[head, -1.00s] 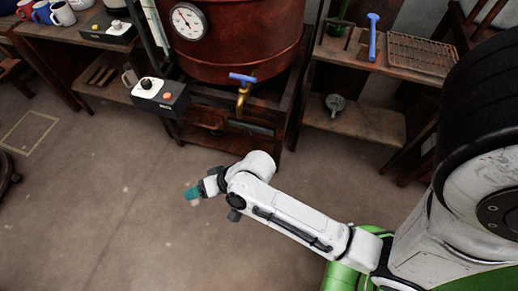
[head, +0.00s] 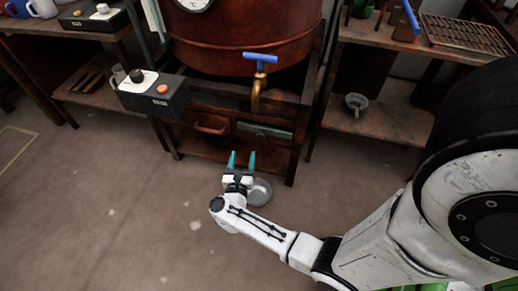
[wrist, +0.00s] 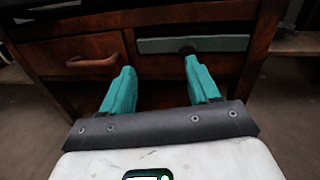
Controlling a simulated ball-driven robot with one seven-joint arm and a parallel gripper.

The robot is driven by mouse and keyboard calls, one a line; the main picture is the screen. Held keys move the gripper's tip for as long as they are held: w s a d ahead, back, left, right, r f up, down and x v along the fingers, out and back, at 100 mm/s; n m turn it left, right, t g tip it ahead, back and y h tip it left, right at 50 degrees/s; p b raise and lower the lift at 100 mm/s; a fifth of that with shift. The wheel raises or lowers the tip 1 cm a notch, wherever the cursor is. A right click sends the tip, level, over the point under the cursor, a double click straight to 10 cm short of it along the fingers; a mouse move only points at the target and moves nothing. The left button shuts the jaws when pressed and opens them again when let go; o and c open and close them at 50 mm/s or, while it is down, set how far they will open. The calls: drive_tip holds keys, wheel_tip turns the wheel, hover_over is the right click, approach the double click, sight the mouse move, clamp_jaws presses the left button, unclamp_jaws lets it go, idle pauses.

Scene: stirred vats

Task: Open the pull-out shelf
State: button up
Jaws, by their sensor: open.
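Under the copper vat, the stand's front has two pull-outs side by side. The right one is a thin grey-green shelf front (head: 265,131) with a dark round knob; it also shows in the wrist view (wrist: 222,44). It looks pushed in. The left one is a wooden drawer (wrist: 75,50) with a bar handle. My gripper (head: 242,160) is open and empty, its teal fingers pointing at the stand. It is in front of the pull-outs and below them in the head view. In the wrist view my gripper (wrist: 160,68) has its right finger just below the knob; I cannot tell whether they touch.
The vat (head: 245,40) has a brass tap (head: 257,95) with a blue handle above the shelf front. A black control box (head: 153,95) sticks out at left. A shelf unit (head: 375,120) stands at right.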

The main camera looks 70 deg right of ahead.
sight(260, 139)
drive_tip(key=d+m+g, duration=0.1)
drive_tip(key=d, duration=0.2)
drive_tip(key=s+d+f+m+g+b, duration=0.1)
drive_tip(key=d, duration=0.3)
drive_tip(key=s+d+f+b, duration=0.1)
drive_tip(key=d, duration=0.3)
drive_tip(key=shift+d+f+m+g, duration=0.15)
drive_tip(key=shift+m+g, duration=0.25)
drive_tip(key=shift+c, duration=0.2)
clamp_jaws()
